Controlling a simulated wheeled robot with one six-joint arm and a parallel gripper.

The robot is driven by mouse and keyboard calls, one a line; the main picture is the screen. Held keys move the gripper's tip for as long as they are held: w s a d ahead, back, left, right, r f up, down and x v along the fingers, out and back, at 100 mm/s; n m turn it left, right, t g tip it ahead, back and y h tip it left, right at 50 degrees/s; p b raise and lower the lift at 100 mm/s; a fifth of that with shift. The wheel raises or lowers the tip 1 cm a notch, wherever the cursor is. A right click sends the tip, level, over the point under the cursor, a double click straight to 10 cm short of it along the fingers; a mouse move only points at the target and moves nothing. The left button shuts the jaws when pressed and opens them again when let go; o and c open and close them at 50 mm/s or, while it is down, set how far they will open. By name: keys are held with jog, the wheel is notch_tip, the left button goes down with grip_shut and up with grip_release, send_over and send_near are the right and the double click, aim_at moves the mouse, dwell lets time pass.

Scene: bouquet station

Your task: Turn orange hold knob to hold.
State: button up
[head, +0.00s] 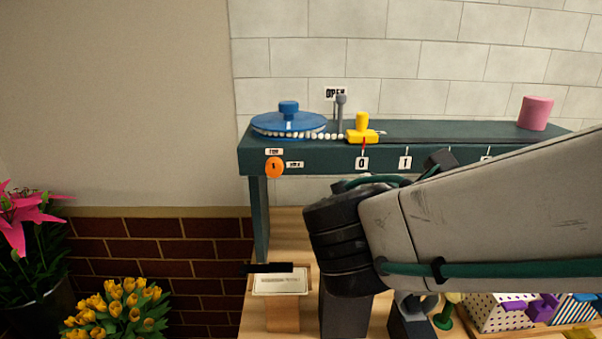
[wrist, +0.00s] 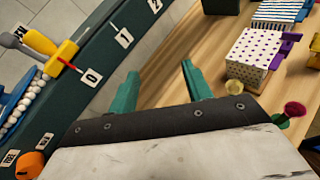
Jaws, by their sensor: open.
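The orange hold knob (head: 274,167) is on the front face of the dark green bench, near its left end, below the blue reel. A small label (head: 274,152) is above it and another (head: 295,165) is to its right; their words are too small to read surely. The knob also shows at the lower left edge of the wrist view (wrist: 30,165). My gripper (wrist: 160,88) has its two green fingers apart, with nothing between them. It is apart from the knob, which lies to the left of the fingers in the wrist view. In the head view my arm hides the fingers.
The bench (head: 330,157) carries a blue reel (head: 288,122) with white beads, a grey lever (head: 340,115), a yellow slider (head: 362,130) at 0 and a pink cylinder (head: 534,113). A card stand (head: 282,286) is below. Patterned boxes (head: 503,310) stand right. Flowers (head: 118,308) are left.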

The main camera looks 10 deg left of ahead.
jog(key=s+a+r+n+t+y, duration=0.1)
jog(key=s+a+n+t+y, duration=0.2)
jog(key=a+n, duration=0.65)
jog(key=n+t+y, duration=0.2)
jog(key=y, duration=0.4)
send_near(273, 170)
jog(key=w, duration=0.3)
jog(key=w+a, duration=0.1)
jog(key=w, duration=0.4)
jog(key=shift+w+a+r, duration=0.15)
jog(key=shift+w+a, duration=0.05)
jog(key=shift+a, duration=0.05)
jog(key=c, duration=1)
